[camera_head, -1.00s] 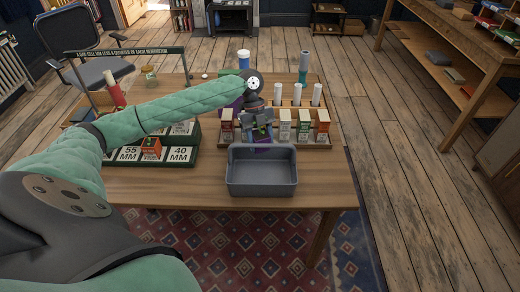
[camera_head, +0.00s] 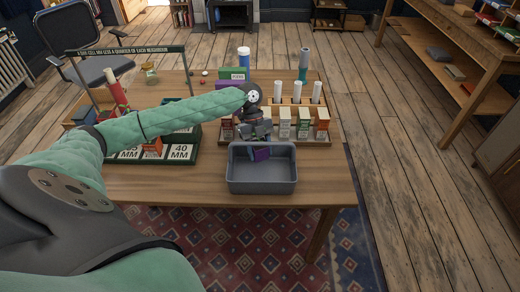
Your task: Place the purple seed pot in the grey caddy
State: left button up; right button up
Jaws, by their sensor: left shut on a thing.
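The purple seed pot (camera_head: 262,154) is held in my left gripper (camera_head: 258,144), which is shut on it. The pot shows inside the outline of the grey caddy (camera_head: 262,187), near its back wall; I cannot tell whether it touches the floor. The caddy is an open rectangular tub at the table's front edge. My left arm reaches in from the left and hides part of the table behind it. My right gripper is not in view.
A rack of small boxes and white tubes (camera_head: 303,124) stands just behind the caddy. A green tray with number cards (camera_head: 181,153) lies to the left. The table (camera_head: 325,185) is bare right of the caddy.

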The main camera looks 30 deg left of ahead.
aim_at(257, 140)
pick_arm(q)
jog(key=shift+f, duration=0.4)
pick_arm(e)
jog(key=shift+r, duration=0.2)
pick_arm(q)
jog(key=o, duration=1.1)
jog(key=shift+r, duration=0.1)
jog(key=shift+r, duration=0.3)
jog(key=shift+w+a+r, duration=0.1)
jog(key=shift+r, duration=0.25)
jog(key=b+v, duration=0.1)
jog(key=v, duration=0.4)
jog(key=shift+b, duration=0.35)
jog(key=b+v, duration=0.1)
jog(key=v, duration=0.5)
jog(key=shift+a+r, duration=0.15)
jog(key=shift+r, duration=0.15)
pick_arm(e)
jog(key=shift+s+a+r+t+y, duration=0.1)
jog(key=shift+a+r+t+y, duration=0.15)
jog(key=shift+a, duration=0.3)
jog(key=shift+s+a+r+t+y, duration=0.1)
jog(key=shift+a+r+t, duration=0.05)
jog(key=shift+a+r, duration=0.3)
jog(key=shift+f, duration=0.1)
